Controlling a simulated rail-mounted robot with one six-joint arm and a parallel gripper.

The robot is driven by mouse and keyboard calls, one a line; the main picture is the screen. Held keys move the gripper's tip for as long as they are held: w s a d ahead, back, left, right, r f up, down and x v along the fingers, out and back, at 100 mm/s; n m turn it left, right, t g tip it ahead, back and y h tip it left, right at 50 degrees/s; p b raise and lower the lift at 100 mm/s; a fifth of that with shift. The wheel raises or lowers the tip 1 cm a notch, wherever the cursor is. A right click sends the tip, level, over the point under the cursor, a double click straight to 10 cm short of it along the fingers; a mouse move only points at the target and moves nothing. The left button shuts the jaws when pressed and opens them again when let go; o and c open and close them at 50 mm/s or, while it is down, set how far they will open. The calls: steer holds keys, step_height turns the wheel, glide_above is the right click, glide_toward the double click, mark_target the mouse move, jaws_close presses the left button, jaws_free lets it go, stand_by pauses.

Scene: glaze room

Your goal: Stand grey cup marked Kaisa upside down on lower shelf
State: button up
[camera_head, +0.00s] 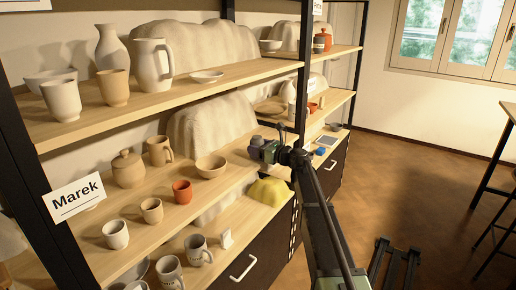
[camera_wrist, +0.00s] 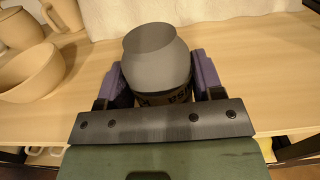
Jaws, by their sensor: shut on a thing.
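My gripper (camera_wrist: 160,78) is shut on a grey cup (camera_wrist: 158,58), with one purple-grey finger on each side of it. In the head view my gripper (camera_head: 267,150) is at the right end of the middle shelf board (camera_head: 232,160), and the cup (camera_head: 257,142) shows only as a small grey shape. The bottom shelf board (camera_head: 247,214) lies below it.
A tan bowl (camera_head: 211,166) and a red cup (camera_head: 182,191) stand left of my gripper on the middle board. A yellow lump (camera_head: 268,192) sits below my gripper. Several mugs, including a grey mug (camera_head: 198,250), stand on the bottom board. A black post (camera_head: 304,70) rises nearby.

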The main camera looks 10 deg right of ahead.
steer(key=shift+f, duration=0.1)
steer(key=o, duration=1)
steer(key=shift+c, duration=0.2)
